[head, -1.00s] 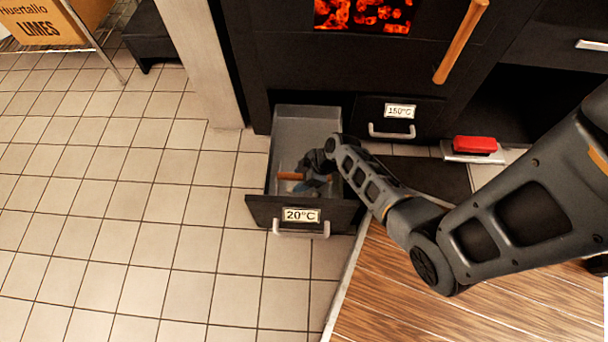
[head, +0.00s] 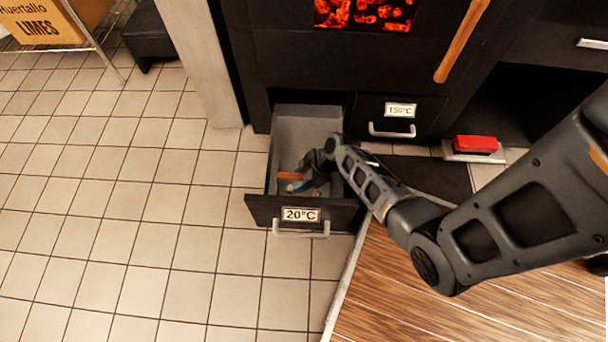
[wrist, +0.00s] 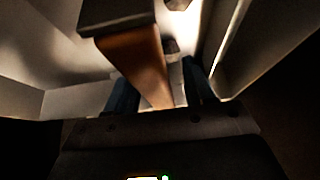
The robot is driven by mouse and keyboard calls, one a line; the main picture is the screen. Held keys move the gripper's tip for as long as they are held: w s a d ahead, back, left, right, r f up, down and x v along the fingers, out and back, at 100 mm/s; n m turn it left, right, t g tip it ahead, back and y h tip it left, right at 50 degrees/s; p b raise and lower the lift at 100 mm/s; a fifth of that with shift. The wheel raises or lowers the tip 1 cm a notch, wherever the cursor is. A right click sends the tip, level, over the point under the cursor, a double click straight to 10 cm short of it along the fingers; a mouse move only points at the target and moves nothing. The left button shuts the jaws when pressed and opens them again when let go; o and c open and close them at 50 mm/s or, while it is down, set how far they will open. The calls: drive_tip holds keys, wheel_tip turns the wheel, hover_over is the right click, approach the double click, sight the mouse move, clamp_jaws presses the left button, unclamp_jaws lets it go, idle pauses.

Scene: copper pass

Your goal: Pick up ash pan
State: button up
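The drawer labelled 20°C (head: 262,207) is pulled open below the oven. Inside it lies a small object with an orange-brown part (head: 290,175), probably the ash pan; my arm hides much of it. My gripper (head: 297,188) is down inside the drawer at this object. In the wrist view, an orange-brown bar (wrist: 140,65) with a dark block (wrist: 117,15) at its upper end runs between the two blue fingers of my gripper (wrist: 160,90). The fingers look apart, with a gap beside the bar. The pan's full outline is not clear.
A shut drawer labelled 150°C (head: 400,113) is to the right. A red block (head: 475,144) sits on a pale base beyond it. Glowing coals (head: 363,15) show above. Drawer walls (wrist: 240,55) are close around my gripper. The tiled floor at left is clear.

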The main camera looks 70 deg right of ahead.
clamp_jaws()
idle(0.3)
drive_tip(key=shift+r, duration=0.15)
wheel_tip(320, 180, up, 10)
drive_tip(key=p, duration=0.5)
drive_tip(key=shift+r, duration=0.15)
